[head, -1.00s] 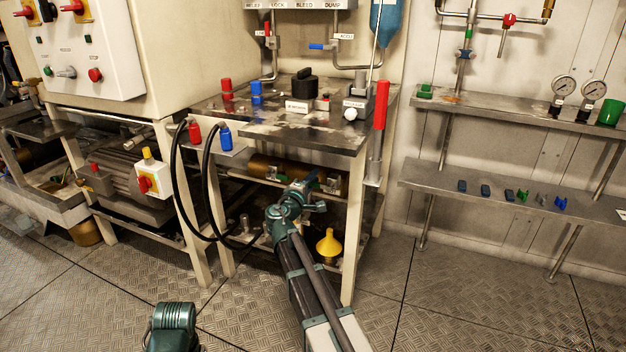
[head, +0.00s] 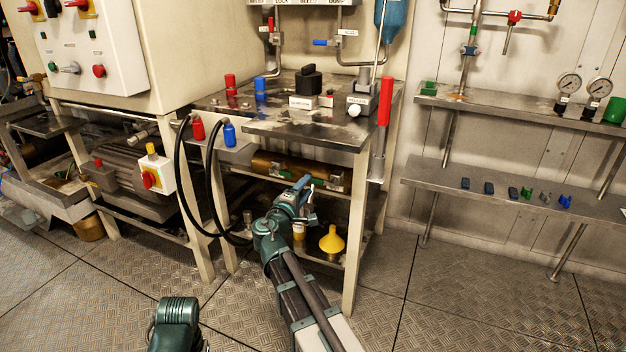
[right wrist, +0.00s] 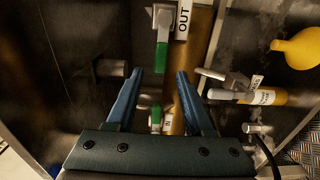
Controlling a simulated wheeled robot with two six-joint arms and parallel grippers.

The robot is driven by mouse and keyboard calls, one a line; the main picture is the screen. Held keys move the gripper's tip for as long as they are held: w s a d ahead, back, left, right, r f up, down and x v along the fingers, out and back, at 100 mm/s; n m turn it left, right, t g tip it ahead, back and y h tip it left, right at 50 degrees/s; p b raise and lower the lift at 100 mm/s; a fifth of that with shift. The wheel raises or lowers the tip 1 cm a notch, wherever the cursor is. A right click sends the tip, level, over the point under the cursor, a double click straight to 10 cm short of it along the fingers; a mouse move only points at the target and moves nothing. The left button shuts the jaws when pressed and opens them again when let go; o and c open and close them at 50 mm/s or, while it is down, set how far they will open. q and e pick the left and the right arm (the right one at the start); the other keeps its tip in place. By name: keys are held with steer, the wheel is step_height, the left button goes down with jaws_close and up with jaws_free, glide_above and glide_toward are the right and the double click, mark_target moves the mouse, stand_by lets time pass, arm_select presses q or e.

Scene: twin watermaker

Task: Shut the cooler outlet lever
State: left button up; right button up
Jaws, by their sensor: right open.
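The cooler is a brass cylinder (head: 262,163) under the steel bench in the head view. In the right wrist view, the outlet lever (right wrist: 162,56) has a green grip and hangs from a silver fitting beside the OUT label (right wrist: 183,20). It is just beyond the fingertips, roughly in line with the gap. A second green-gripped lever (right wrist: 155,114) with a label ending in N shows lower, between the fingers. My right gripper (right wrist: 160,73) is open, its two blue fingers apart with nothing held; it also shows in the head view (head: 303,186). My left gripper is not in view.
A yellow funnel (head: 331,240) stands on the lower shelf right of my right gripper. In the right wrist view, a silver-levered valve (right wrist: 222,94) lies right of the fingers. Black hoses (head: 183,190) hang at the left. The pale bench leg (head: 355,240) stands close to my right arm.

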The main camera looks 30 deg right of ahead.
steer(key=v, duration=0.6)
steer(key=shift+s+a, duration=0.1)
steer(key=shift+a, duration=0.05)
steer(key=s+a+f+m+g+y+p, duration=0.4)
steer(key=s+a+f+g+y+p, duration=0.3)
steer(key=s+a+f, duration=0.4)
steer(key=s+a+g+y+p, duration=0.3)
steer(key=s+a+g+y, duration=0.2)
steer(key=s+a, duration=0.75)
step_height(320, 180, up, 37)
steer(key=p, duration=3.8)
steer(key=shift+s, duration=0.35)
steer(key=shift+a, duration=0.1)
